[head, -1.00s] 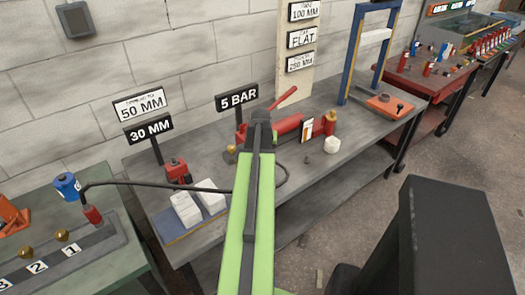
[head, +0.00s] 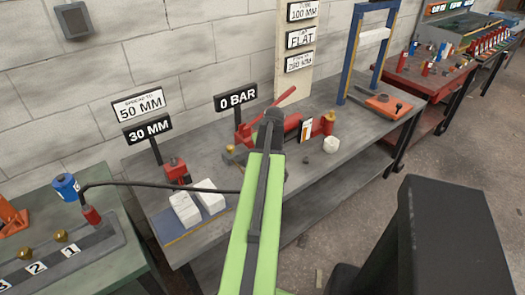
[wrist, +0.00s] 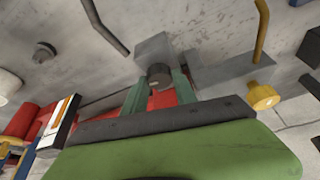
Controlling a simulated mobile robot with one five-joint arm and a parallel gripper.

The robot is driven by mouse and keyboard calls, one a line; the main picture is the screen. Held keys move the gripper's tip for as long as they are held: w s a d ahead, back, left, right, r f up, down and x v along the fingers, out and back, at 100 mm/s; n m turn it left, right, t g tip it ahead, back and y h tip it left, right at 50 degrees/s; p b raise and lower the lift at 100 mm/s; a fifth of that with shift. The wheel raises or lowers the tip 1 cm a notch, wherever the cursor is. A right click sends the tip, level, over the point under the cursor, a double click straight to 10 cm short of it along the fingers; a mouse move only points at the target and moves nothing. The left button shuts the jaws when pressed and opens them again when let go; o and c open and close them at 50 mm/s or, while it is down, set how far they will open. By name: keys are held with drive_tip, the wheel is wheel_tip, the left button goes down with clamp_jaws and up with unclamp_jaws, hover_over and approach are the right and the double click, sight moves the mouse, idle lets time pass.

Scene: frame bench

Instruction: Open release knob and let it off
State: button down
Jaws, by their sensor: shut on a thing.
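My gripper (wrist: 158,88) is shut on a dark round knob (wrist: 158,75), seen between its two green fingers in the wrist view. The knob sits against a grey block (wrist: 154,47). In the head view my gripper (head: 272,118) is at the red hand pump (head: 291,124) on the grey bench, and my arm hides the knob there. The sign (head: 236,102) behind the pump reads 0 BAR.
A brass fitting (wrist: 262,97) with a bent rod is right of my gripper in the wrist view. White blocks (head: 184,208) and a red jack (head: 176,170) stand to the left on the bench. A black hose crosses left of my arm.

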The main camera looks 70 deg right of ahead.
drive_tip(key=c, duration=1)
unclamp_jaws()
drive_tip(key=p+v, duration=1.6)
drive_tip(key=v, duration=0.1)
drive_tip(key=shift+s+r, duration=0.15)
drive_tip(key=shift+s, duration=0.05)
